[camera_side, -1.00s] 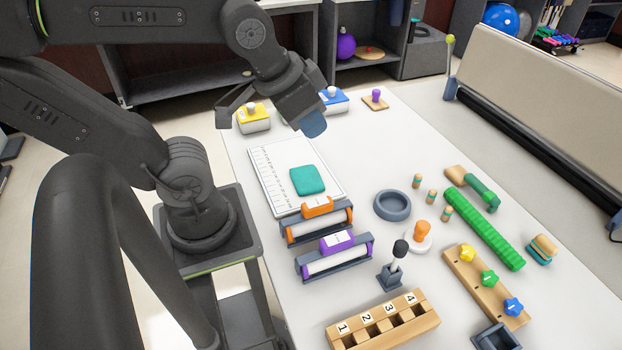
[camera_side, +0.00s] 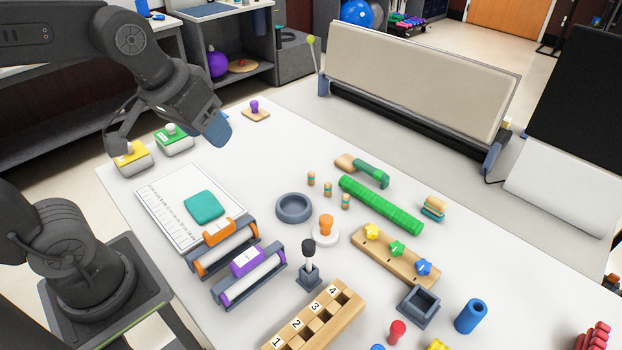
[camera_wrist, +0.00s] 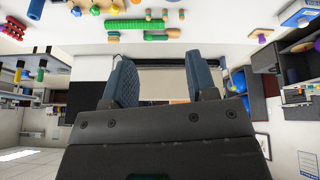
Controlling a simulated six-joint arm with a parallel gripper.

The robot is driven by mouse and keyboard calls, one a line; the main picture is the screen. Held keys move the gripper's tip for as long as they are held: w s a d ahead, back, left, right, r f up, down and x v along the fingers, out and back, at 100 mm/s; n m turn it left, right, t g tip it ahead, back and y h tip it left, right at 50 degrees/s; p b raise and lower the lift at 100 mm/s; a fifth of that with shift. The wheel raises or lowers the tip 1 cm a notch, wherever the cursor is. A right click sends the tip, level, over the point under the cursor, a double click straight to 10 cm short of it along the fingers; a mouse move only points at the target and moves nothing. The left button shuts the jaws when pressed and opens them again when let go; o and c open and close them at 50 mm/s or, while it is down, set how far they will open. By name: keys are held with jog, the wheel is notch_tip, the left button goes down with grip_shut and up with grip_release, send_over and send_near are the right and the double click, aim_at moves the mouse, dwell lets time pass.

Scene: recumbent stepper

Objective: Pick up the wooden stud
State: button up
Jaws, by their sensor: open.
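Several small wooden studs with coloured bands stand upright in a loose row on the white table; in the side view I see one at the far end (camera_side: 311,179), one in the middle (camera_side: 327,189) and one nearest (camera_side: 345,201). They are beside the green ridged roll (camera_side: 380,205). Small studs also show at the top of the wrist view (camera_wrist: 165,13). My gripper (camera_side: 217,130) is above the far left of the table, well away from the studs. In the wrist view its blue fingers (camera_wrist: 162,82) are apart with nothing between them.
A grey ring (camera_side: 293,208) and an orange knob on a white disc (camera_side: 325,230) stand left of and in front of the studs. A green-ended handle (camera_side: 370,174) lies behind them. A teal beanbag (camera_side: 204,206) lies on a chart. The table's far middle is clear.

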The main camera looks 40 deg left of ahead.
jog(key=w+a+f+n+g, duration=0.15)
jog(key=w+n, duration=0.45)
jog(key=w, duration=0.7)
jog(key=n+g, duration=0.3)
jog(key=n, duration=0.6)
send_over(311, 172)
jog(key=s+d, duration=0.1)
notch_tip(311, 172, down, 18)
jog(key=shift+n+g, duration=0.25)
jog(key=shift+n, duration=0.15)
jog(key=f, duration=0.9)
jog(key=shift+w+f, duration=0.1)
jog(key=shift+w, duration=0.15)
jog(key=f, duration=0.5)
jog(key=shift+w+a+f, duration=0.15)
jog(key=shift+w+a, duration=0.05)
jog(key=shift+a, duration=0.2)
jog(key=shift+f, duration=0.65)
jog(key=shift+c, duration=0.3)
grip_shut()
